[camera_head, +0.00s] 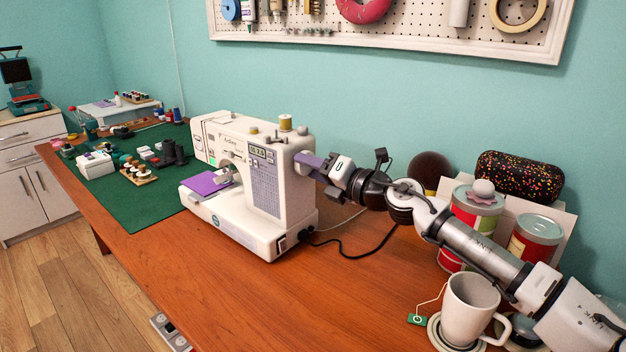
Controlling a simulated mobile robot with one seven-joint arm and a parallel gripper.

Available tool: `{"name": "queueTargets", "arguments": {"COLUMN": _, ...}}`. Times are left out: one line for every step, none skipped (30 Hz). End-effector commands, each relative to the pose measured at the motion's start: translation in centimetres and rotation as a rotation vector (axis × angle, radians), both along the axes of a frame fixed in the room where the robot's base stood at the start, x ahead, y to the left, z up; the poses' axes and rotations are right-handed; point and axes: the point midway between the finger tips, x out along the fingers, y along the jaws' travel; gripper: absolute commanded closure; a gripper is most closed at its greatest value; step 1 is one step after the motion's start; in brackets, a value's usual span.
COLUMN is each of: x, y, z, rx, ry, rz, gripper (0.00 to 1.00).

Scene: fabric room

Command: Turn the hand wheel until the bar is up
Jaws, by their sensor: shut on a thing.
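A white sewing machine (288,172) stands on the wooden table, with a small green display and a spool on top. My gripper (302,163) reaches in from the right and is shut at the upper right end of the machine, where the hand wheel is. The hand wheel is mostly hidden behind the fingers. The needle area (228,176) is at the left end, above a purple cloth (205,184) on the machine bed. The needle bar is too small and shaded to tell its height.
A black cord (360,254) runs from the machine's lower right. A mug (468,308), a red-and-white tin (476,214), another tin (534,240) and a speckled case (518,177) crowd the right, close to my arm. A green mat (130,205) with small items lies left.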

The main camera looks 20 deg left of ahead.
Motion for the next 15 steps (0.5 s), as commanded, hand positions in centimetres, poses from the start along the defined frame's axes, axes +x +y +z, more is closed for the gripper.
{"name": "queueTargets", "arguments": {"x": 0.00, "y": 0.00, "z": -0.54, "rx": -0.015, "ry": -0.041, "rz": 0.001, "gripper": 0.74}}
{"name": "queueTargets", "arguments": {"x": 0.02, "y": -0.01, "z": -0.55, "rx": -0.025, "ry": -0.068, "rz": 0.000, "gripper": 0.74}}
{"name": "queueTargets", "arguments": {"x": 0.04, "y": -0.01, "z": -0.58, "rx": -0.036, "ry": -0.100, "rz": 0.000, "gripper": 0.74}}
{"name": "queueTargets", "arguments": {"x": 0.05, "y": -0.02, "z": -0.58, "rx": -0.045, "ry": -0.125, "rz": 0.000, "gripper": 0.74}}
{"name": "queueTargets", "arguments": {"x": 0.07, "y": -0.02, "z": -0.57, "rx": -0.054, "ry": -0.149, "rz": 0.000, "gripper": 0.74}}
{"name": "queueTargets", "arguments": {"x": 0.08, "y": -0.03, "z": -0.55, "rx": -0.065, "ry": -0.181, "rz": 0.001, "gripper": 0.74}}
{"name": "queueTargets", "arguments": {"x": 0.09, "y": -0.02, "z": -0.56, "rx": -0.074, "ry": -0.203, "rz": 0.000, "gripper": 0.74}}
{"name": "queueTargets", "arguments": {"x": 0.08, "y": -0.02, "z": -0.57, "rx": -0.082, "ry": -0.223, "rz": 0.001, "gripper": 0.74}}
{"name": "queueTargets", "arguments": {"x": 0.09, "y": -0.01, "z": -0.57, "rx": -0.092, "ry": -0.252, "rz": 0.001, "gripper": 0.74}}
{"name": "queueTargets", "arguments": {"x": 0.09, "y": -0.01, "z": -0.56, "rx": -0.099, "ry": -0.273, "rz": 0.001, "gripper": 0.74}}
{"name": "queueTargets", "arguments": {"x": 0.09, "y": 0.00, "z": -0.52, "rx": -0.105, "ry": -0.289, "rz": 0.001, "gripper": 0.74}}
{"name": "queueTargets", "arguments": {"x": 0.10, "y": 0.00, "z": -0.50, "rx": -0.114, "ry": -0.314, "rz": 0.001, "gripper": 0.74}}
{"name": "queueTargets", "arguments": {"x": 0.11, "y": -0.01, "z": -0.50, "rx": -0.120, "ry": -0.331, "rz": 0.001, "gripper": 0.74}}
{"name": "queueTargets", "arguments": {"x": 0.11, "y": -0.01, "z": -0.49, "rx": -0.126, "ry": -0.346, "rz": 0.001, "gripper": 0.74}}
{"name": "queueTargets", "arguments": {"x": 0.12, "y": -0.01, "z": -0.48, "rx": -0.132, "ry": -0.364, "rz": 0.001, "gripper": 0.74}}
